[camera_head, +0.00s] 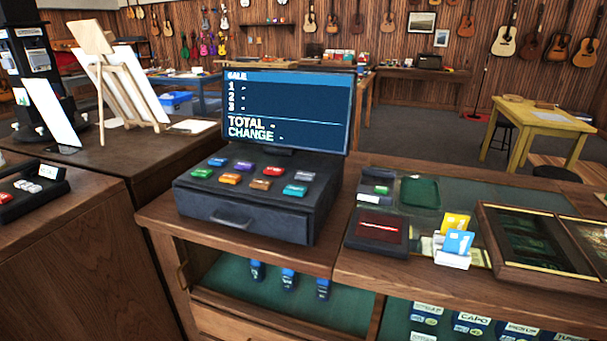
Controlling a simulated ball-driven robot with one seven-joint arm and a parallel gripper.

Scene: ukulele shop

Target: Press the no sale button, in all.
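A dark cash register (250,205) stands on the wooden counter near the middle of the view, with its drawer shut. Its top carries two rows of coloured buttons. The back row has a blue button (217,161), a purple one (244,165), a red one (272,171) and a grey one (305,176). The front row has a green button (201,172), an orange one (230,179), a brown one (260,184) and a teal one (294,190). Their labels are too small to read, so I cannot tell which is no sale. My gripper is not in view.
The register's screen (285,108) shows lines 1 to 3, TOTAL and CHANGE, all with dashes. A small dark device (376,232) and a card holder (453,258) stand to the right. A glass-topped case (535,245) lies farther right. An easel (118,85) stands left, behind.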

